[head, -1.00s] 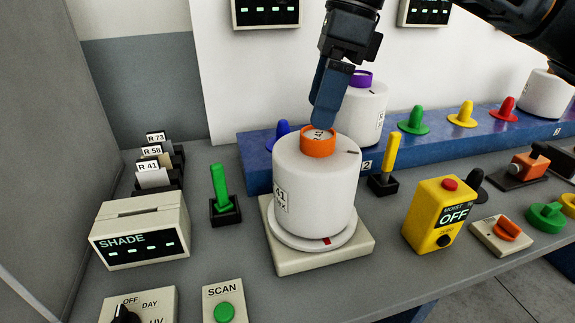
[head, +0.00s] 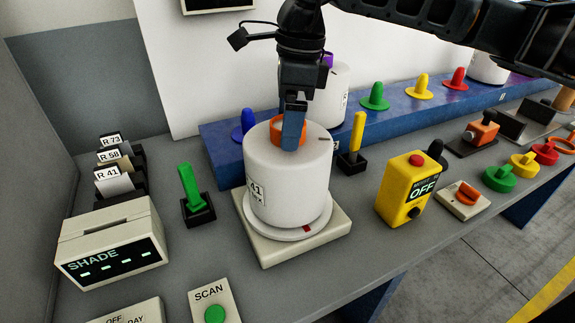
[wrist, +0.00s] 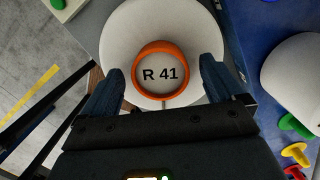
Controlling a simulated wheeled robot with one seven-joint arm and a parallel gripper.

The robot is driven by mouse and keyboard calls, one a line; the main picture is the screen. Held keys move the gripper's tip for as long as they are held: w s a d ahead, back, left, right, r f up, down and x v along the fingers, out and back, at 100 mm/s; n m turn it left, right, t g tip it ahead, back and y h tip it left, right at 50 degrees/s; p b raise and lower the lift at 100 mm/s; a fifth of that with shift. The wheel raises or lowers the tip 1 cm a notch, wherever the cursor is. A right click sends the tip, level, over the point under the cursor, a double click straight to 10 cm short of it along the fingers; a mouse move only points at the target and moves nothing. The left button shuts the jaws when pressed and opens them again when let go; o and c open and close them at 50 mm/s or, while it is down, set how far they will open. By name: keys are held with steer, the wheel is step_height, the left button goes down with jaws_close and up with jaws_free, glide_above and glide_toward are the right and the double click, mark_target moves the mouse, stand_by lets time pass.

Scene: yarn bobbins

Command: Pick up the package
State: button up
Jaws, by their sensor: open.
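The package looks to be the white yarn bobbin (head: 287,180) labelled 41, with an orange core ring at its top. It stands upright on a round plate on a cream square base (head: 262,248). In the wrist view the bobbin (wrist: 125,30) lies below my gripper, and the orange ring (wrist: 137,62) reads R 41 inside. My gripper (head: 292,140) points down at the bobbin's top. In the wrist view my gripper (wrist: 160,85) is open, with one finger on each side of the orange ring. Whether the fingers touch the ring cannot be told.
A cream SHADE display box (head: 110,243), a green lever (head: 190,188) and a yellow lever (head: 356,135) stand close by. A yellow OFF box (head: 407,188) is to the right. A blue rail (head: 225,150) with pegs and more bobbins runs behind.

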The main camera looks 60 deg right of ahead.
steer(key=shift+c, duration=0.4)
jaws_close()
stand_by(0.5)
